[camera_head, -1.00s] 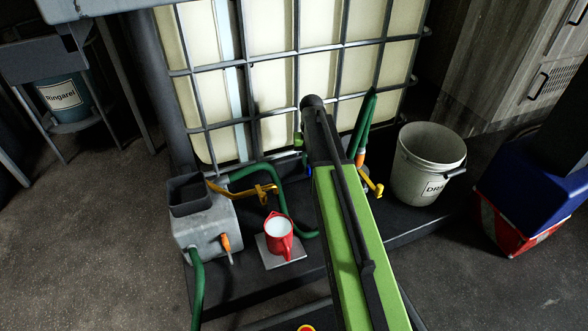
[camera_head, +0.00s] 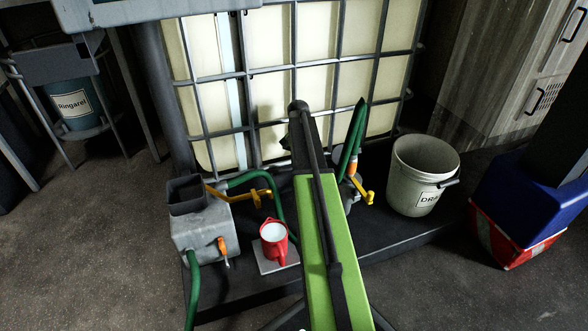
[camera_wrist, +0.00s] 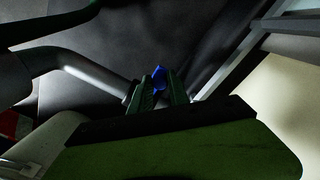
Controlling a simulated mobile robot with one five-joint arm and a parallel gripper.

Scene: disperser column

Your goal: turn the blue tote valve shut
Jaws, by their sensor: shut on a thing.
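The blue tote valve handle (camera_wrist: 159,76) shows in the wrist view between the tips of my gripper (camera_wrist: 160,90), which is shut on it. The fingers cover part of the handle, and its exact angle is hard to tell in the dark picture. In the head view my green arm hides the handle and my gripper. The arm reaches toward the lower front of the caged cream tote (camera_head: 275,100).
A yellow-handled valve (camera_head: 363,190) with a green hose stands right of my arm. A red jug (camera_head: 273,246) sits on a plate at left, beside a grey pump box (camera_head: 200,238). A drain bucket (camera_head: 420,170) stands at right. A grey pipe (camera_wrist: 90,75) runs to the valve.

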